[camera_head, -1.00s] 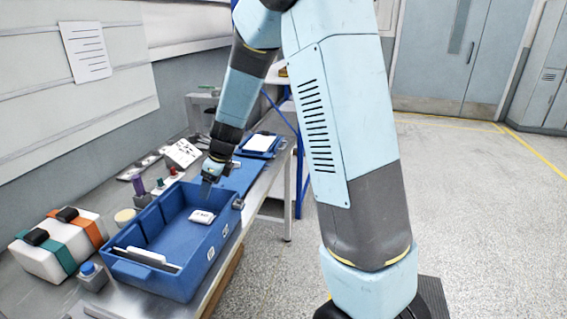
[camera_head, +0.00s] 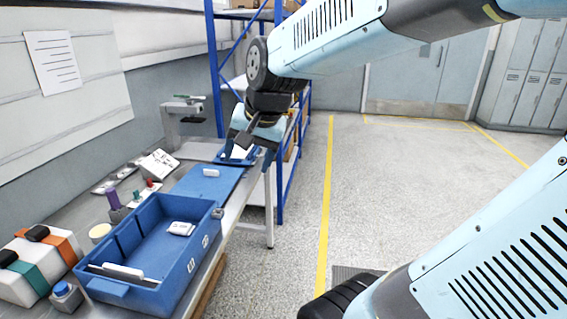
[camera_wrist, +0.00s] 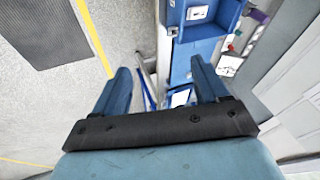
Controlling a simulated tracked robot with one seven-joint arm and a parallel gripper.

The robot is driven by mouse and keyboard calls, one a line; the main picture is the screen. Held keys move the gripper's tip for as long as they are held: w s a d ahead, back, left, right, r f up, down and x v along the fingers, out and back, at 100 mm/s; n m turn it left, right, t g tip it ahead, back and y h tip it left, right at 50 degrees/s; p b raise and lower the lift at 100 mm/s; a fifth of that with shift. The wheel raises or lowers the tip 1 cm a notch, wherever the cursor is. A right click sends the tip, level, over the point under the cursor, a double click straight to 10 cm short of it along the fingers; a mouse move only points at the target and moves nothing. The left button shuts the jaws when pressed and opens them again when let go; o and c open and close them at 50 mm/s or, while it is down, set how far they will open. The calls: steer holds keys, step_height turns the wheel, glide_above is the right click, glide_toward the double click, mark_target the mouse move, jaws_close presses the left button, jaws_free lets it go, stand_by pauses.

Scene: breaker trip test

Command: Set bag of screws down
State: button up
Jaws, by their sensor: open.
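A small white packet with dark print (camera_head: 181,228) lies flat inside the blue bin (camera_head: 122,240), towards its far end. I take it for the bag of screws, but its contents are too small to make out. My gripper (camera_head: 247,152) is open, with its two fingers spread apart. It is beyond the bin, above the far end of the bench, clear of the packet. In the wrist view the open fingers (camera_wrist: 160,72) have nothing between them, and part of the blue bin (camera_wrist: 228,15) shows at the top.
A blue mat (camera_head: 203,184) with a small white item (camera_head: 211,172) lies behind the bin. A white case with straps (camera_head: 35,262) stands left. Blue shelving (camera_head: 216,75) rises behind my gripper. Open floor (camera_head: 395,170) lies to the right.

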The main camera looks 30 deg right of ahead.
steer(key=s+d+r+n+h, duration=0.1)
steer(key=s+d+n, duration=0.2)
steer(key=s+n, duration=0.3)
steer(key=shift+s+d+r+t+h, duration=0.25)
steer(key=shift+s+d+t+h, duration=0.05)
steer(key=shift+s, duration=1.15)
